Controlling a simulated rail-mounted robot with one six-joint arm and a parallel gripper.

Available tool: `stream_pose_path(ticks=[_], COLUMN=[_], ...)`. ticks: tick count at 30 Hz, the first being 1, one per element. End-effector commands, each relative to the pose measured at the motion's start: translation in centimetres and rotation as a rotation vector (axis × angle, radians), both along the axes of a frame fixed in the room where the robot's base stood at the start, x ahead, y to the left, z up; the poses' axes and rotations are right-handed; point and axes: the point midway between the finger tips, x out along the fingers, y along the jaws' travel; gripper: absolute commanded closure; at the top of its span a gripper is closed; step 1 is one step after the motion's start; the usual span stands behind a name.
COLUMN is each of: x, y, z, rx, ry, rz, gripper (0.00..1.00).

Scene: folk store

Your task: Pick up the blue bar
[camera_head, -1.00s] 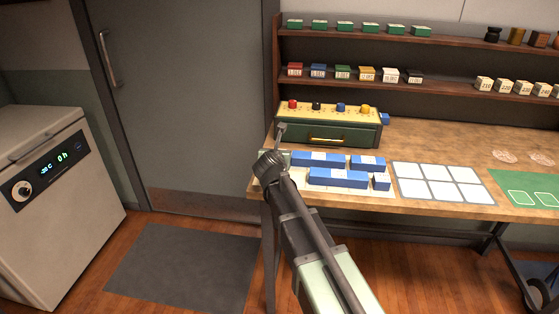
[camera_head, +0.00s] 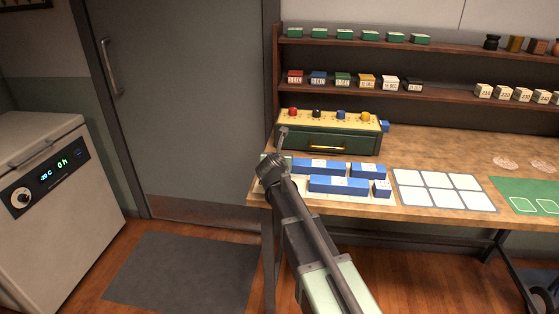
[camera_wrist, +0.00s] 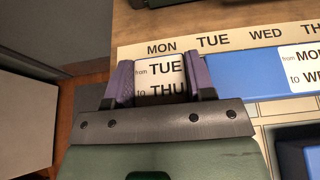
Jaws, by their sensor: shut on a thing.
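My gripper (camera_wrist: 160,78) is shut on a bar with a white label (camera_wrist: 160,70) reading "from TUE to THU". The two purple fingers flank the label; the rest of this bar is hidden by the gripper. To its right in the wrist view lies a blue bar labelled from MON (camera_wrist: 245,75). In the head view my gripper (camera_head: 270,168) is at the bench's left end, its fingertips hidden, left of several blue bars: a long one at the back (camera_head: 318,167), a long one in front (camera_head: 338,184) and shorter ones (camera_head: 368,169).
A day strip (camera_wrist: 215,42) runs behind the bars in the wrist view. A green box with coloured knobs (camera_head: 330,140) stands behind the bars. A white grid mat (camera_head: 445,190) and green mat (camera_head: 525,195) lie right. Shelves (camera_head: 400,75) rise behind.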

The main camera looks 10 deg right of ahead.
Motion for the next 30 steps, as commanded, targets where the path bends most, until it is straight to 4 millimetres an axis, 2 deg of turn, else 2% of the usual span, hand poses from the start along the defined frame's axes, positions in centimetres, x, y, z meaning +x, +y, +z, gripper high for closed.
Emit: stream_pose_path(ticks=[5, 8, 15, 18, 22, 30], x=[0.0, 0.0, 0.0, 0.0, 0.0, -0.2], y=[0.0, 0.0, 0.0, 0.0, 0.0, 0.0], z=[3.7, 6.7, 15.6, 18.0, 19.4, 19.2], rx=[0.000, 0.000, 0.000, 0.000, 0.000, 0.000], ry=[0.000, 0.000, 0.000, 0.000, 0.000, 0.000], rz=[0.000, 0.000, 0.000, 0.000, 0.000, 0.000], gripper=[0.73, 0.73, 0.73, 0.73, 0.73, 0.73])
